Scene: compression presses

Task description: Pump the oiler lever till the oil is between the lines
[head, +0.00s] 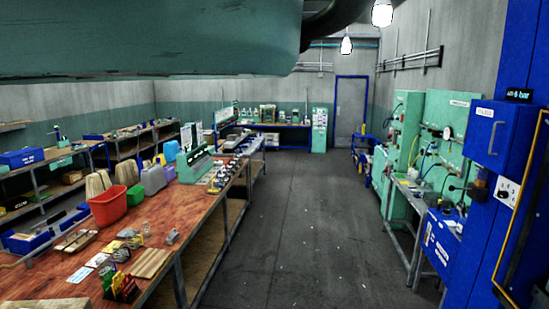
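I cannot make out an oiler, its lever, an oil level or level lines anywhere in the head view; anything that small is too far off to tell. Green panels (462,105) stand along the right wall, with a round gauge, hoses and small fittings on them. A green machine (196,165) with a row of small parts stands on the wooden workbench (196,201) at left. I cannot tell whether either carries the oiler. My gripper is not in view.
A red bin (109,207) and several jugs stand on the left bench. A blue cabinet (497,138) is close at right. The grey floor aisle (290,220) is clear to the blue-framed door (350,106). A large green shape hides the upper left.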

